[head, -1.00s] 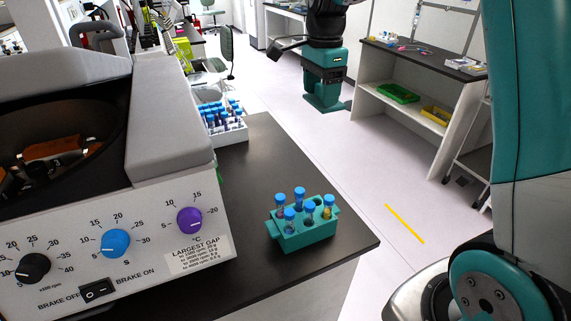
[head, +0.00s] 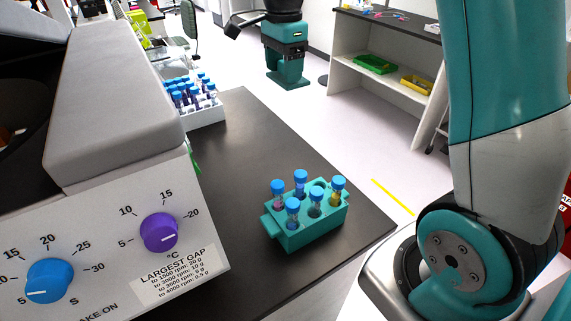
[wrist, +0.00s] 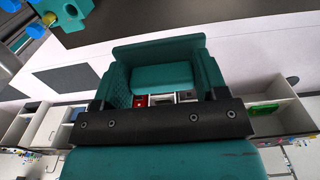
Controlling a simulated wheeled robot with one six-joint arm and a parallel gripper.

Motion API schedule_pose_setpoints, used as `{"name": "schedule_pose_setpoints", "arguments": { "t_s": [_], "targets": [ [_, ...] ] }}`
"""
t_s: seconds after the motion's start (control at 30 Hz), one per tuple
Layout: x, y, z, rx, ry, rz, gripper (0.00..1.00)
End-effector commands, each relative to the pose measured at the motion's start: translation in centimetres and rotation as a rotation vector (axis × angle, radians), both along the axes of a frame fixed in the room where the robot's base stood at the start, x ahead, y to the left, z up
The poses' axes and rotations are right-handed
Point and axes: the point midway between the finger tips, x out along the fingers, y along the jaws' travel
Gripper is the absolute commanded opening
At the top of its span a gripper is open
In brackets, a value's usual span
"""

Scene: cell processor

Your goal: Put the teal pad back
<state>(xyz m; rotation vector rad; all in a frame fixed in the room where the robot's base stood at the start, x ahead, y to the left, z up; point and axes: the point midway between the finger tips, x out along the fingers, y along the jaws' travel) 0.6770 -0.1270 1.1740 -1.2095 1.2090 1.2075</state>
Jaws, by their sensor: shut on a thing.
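My gripper (head: 288,78) hangs at the top middle of the head view, pointing down, past the far end of the dark bench. In the wrist view a teal block (wrist: 163,76), which looks like the teal pad, sits between the teal fingers. The fingers are shut on it. Its colour blends with the gripper, so its full outline is hard to tell. In the head view I cannot separate it from the fingers.
A teal rack (head: 312,222) of blue-capped tubes stands near the right edge of the dark bench (head: 235,140). A grey machine with knobs (head: 125,225) fills the left. A white tube tray (head: 207,115) stands behind. Shelves (head: 385,60) stand at the back right; the floor between is clear.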

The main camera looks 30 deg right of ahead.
Motion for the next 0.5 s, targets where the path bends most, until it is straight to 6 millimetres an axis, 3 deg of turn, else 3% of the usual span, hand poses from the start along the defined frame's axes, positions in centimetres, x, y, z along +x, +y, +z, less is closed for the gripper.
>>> {"name": "schedule_pose_setpoints", "arguments": {
  "t_s": [0.27, 0.5],
  "targets": [
    [0.0, -0.1, -3.4, 0.000, 0.005, -0.002, 0.40],
    [-0.2, -0.2, -9.7, 0.001, 0.009, -0.004, 0.40]
  ]
}}
